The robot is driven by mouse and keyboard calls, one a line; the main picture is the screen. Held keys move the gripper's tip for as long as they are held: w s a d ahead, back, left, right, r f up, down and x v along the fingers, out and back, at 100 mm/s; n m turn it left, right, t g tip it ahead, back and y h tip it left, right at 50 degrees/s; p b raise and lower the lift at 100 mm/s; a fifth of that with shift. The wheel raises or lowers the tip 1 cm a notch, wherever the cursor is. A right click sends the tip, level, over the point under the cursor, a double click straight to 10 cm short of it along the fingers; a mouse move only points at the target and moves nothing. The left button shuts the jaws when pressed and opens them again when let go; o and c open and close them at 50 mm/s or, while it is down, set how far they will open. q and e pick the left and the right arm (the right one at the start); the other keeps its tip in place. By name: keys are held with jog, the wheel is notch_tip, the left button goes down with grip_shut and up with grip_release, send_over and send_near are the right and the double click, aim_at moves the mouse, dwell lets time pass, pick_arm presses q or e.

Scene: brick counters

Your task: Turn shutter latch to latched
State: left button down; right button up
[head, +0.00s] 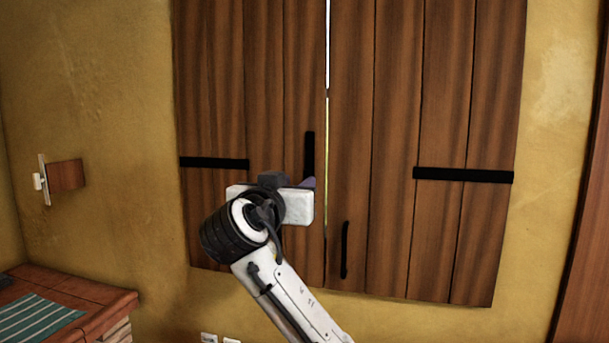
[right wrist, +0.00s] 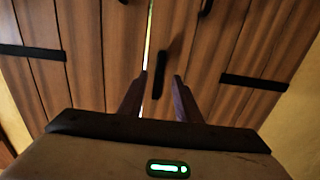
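The shutter latch (head: 309,153) is a black upright bar on the left wooden shutter (head: 220,90), just left of the gap between the two shutters. My right gripper (head: 308,184) is in front of the left shutter; its purple fingertip shows by the bar's lower end, which it partly hides. In the right wrist view, which looks upside down, the latch (right wrist: 160,73) appears between the two spread fingers (right wrist: 160,80), with nothing gripped. I cannot tell whether the fingertips reach around the bar or stay short of it. My left gripper is not in view.
A black handle (head: 344,250) is low on the right shutter (head: 400,80). Black hinge straps (head: 214,163) (head: 463,175) cross the outer sides. A brick counter with a wooden top (head: 85,288) and a striped cloth (head: 38,318) stands at lower left. A small wooden fixture (head: 66,175) juts from the wall.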

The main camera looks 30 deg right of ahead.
aim_at(306, 176)
jog(key=p+x, duration=0.1)
jog(key=x, duration=0.6)
grip_shut()
